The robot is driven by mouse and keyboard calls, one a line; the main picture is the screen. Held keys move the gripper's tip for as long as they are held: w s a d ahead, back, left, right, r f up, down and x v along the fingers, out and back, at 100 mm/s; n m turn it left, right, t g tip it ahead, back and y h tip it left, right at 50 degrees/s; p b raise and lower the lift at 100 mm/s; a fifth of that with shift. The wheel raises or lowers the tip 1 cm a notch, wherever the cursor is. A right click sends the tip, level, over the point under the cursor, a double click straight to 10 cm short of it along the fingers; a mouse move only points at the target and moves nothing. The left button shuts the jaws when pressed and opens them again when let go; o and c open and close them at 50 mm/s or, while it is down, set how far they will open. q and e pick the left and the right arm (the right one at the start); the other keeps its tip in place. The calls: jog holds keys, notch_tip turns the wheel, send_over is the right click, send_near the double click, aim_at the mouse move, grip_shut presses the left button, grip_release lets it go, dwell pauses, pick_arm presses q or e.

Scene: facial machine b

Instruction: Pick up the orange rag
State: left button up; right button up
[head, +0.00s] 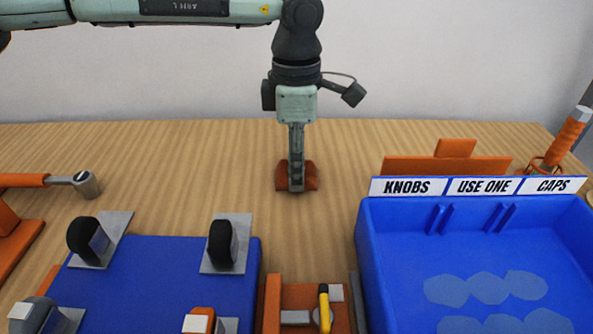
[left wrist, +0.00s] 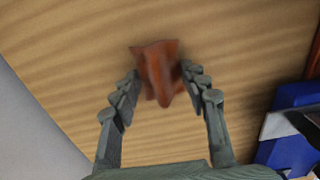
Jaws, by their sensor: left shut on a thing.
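The orange rag (head: 310,177) is a small, crumpled, reddish-orange piece of cloth near the middle of the wooden table in the head view. My left gripper (head: 296,183) points straight down at it and is shut on it. In the left wrist view, the rag (left wrist: 157,70) is bunched between the two fingertips of my left gripper (left wrist: 165,88). In the head view the fingers cover the middle of the rag. I cannot tell whether the rag touches the table. My right gripper is not in view.
A blue bin (head: 480,225) labelled KNOBS, USE ONE and CAPS stands at the right. A blue board (head: 170,285) with black knobs lies front left. An orange-handled tool (head: 85,183) is at the far left. The table (head: 200,170) around the rag is clear.

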pick_arm(q)
jog(key=shift+c, duration=1.1)
jog(key=shift+r, duration=0.55)
notch_tip(320, 180, up, 2)
jog(key=shift+r+b, duration=0.25)
jog(key=shift+b, duration=0.1)
jog(key=s+a+r+b, duration=0.1)
jog(key=s+a+r, duration=0.6)
jog(key=a, duration=0.2)
jog(key=shift+s+r+b, duration=0.15)
jog(key=shift+r+b, duration=0.1)
jog(key=shift+b, duration=0.05)
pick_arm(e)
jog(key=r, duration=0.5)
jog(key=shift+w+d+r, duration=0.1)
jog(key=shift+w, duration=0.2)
